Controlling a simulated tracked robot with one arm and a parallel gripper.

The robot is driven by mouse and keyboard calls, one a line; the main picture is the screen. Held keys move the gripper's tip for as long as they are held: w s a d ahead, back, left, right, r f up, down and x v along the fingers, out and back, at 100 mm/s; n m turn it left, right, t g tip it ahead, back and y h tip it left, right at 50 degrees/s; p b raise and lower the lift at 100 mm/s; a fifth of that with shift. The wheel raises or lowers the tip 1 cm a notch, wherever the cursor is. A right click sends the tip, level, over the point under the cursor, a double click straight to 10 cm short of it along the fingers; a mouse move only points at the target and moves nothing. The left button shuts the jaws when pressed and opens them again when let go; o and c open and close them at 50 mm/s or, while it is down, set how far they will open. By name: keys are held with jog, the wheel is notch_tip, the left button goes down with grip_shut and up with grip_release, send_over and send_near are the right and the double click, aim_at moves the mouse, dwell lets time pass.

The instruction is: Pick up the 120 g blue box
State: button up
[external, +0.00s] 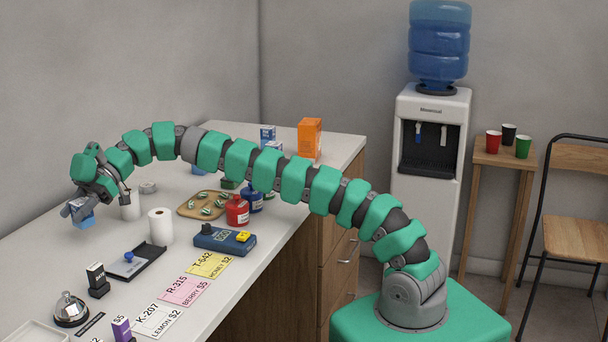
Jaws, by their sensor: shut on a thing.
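My gripper (80,209) is at the far left of the counter, pointing down. It is shut on a small blue box (86,223), whose lower part shows below the fingers. I cannot tell whether the box touches the counter. Another blue-and-white box (267,134) stands at the back of the counter, left of an orange box (310,138). Any weight marking on the held box is too small to read.
A white roll (160,227) stands right of my gripper. A wooden tray (184,210), red bottle (237,211), blue device (222,240), black tray (136,265), bell (70,309) and price cards (185,290) crowd the counter (40,262).

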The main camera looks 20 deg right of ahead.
aim_at(75, 203)
notch_tip(75, 203, up, 12)
jog(key=p, duration=0.5)
